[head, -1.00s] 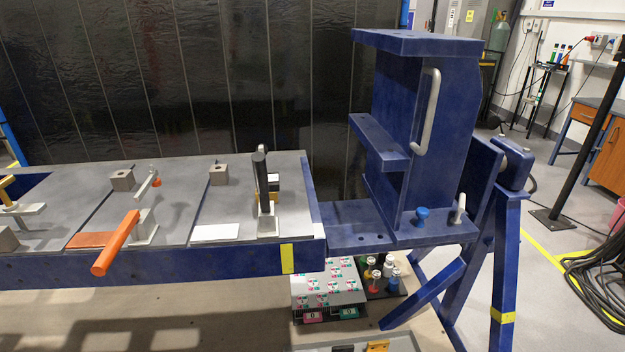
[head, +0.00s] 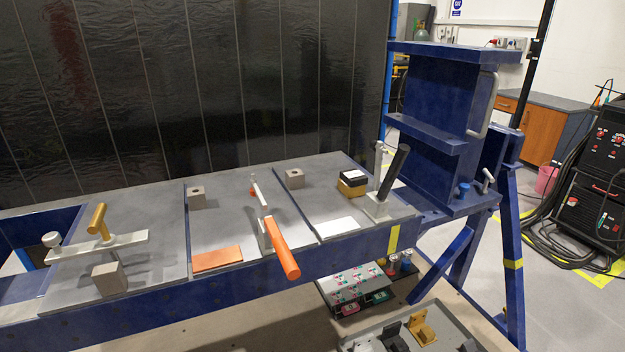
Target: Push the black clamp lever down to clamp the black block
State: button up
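The black clamp lever (head: 394,172) stands raised and tilted on its grey clamp base (head: 376,208), at the right end of the blue jig table. A thin grey upright part (head: 378,160) of the clamp rises beside the lever. The black block (head: 353,178) has a white top and sits on a yellow block (head: 351,189), just left of the clamp. The clamp appears to stand clear of the block, with nothing pressing on its top. My gripper does not show in the head view.
An orange lever (head: 281,248) sticks out over the table's front edge. A yellow-handled clamp (head: 98,222) stands at the left. A tall blue fixture (head: 440,115) rises right of the clamp. Below are a sample board (head: 350,288) and a grey tray (head: 450,325).

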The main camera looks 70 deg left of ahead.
aim_at(401, 154)
jog(key=k, duration=0.65)
jog(key=u, duration=1.8)
jog(key=k, duration=0.45)
jog(key=z, duration=0.75)
jog(key=i, duration=1.25)
jog(key=u, duration=0.9)
